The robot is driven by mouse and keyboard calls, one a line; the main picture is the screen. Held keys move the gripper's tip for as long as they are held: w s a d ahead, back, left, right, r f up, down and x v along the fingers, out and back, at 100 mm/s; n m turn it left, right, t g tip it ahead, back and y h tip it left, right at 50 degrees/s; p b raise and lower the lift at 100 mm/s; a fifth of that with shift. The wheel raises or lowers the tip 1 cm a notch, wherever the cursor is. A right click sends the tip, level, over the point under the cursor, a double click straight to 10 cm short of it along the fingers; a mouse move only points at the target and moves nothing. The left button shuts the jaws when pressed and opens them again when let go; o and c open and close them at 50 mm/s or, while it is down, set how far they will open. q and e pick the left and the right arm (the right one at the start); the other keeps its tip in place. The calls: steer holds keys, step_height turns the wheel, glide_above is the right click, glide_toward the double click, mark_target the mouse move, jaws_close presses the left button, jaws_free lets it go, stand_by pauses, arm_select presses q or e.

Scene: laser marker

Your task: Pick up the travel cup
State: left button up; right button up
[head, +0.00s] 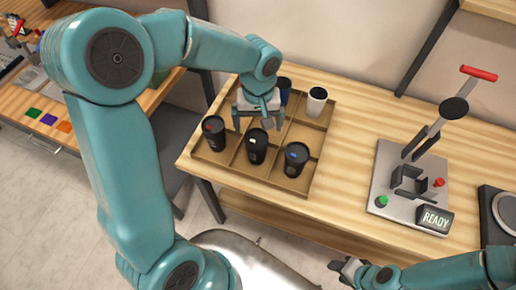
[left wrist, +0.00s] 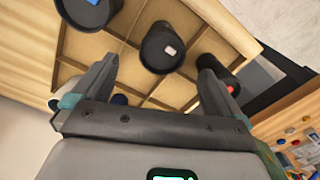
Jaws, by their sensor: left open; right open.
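A divided wooden tray (head: 235,178) holds several travel cups, each in its own compartment. The front row has a black cup with a red mark (head: 213,135), a black cup with a white mark (head: 257,148) and a black cup with a blue mark (head: 296,160). A white cup (head: 317,101) and a dark blue cup (head: 285,92) stand behind. My left gripper (head: 258,122) is open and empty above the tray, just behind the white-marked cup. In the left wrist view that cup (left wrist: 158,45) lies ahead between the fingers, apart from them. My right gripper (head: 347,268) is open at the bottom.
A press with a red-handled lever (head: 455,108) and a READY display (head: 434,219) stands right of the tray. A scale-like device (head: 503,210) is at the right edge. The table between tray and press is clear. Another bench with coloured squares (head: 48,118) is at left.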

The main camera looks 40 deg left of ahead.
mark_target(257, 140)
arm_select(q)
step_height(257, 140, down, 3)
steer(key=shift+a+f, duration=0.1)
steer(key=shift+f, duration=0.1)
steer(key=shift+s+f, duration=0.1)
steer(key=shift+f, duration=0.35)
steer(key=f, duration=0.1)
steer(key=f+p, duration=0.1)
steer(key=f, duration=0.3)
steer(key=shift+w+a+f, duration=0.1)
steer(key=shift+w+a, duration=0.1)
steer(key=shift+a, duration=0.1)
steer(key=shift+s, duration=0.1)
steer(key=c, duration=0.7)
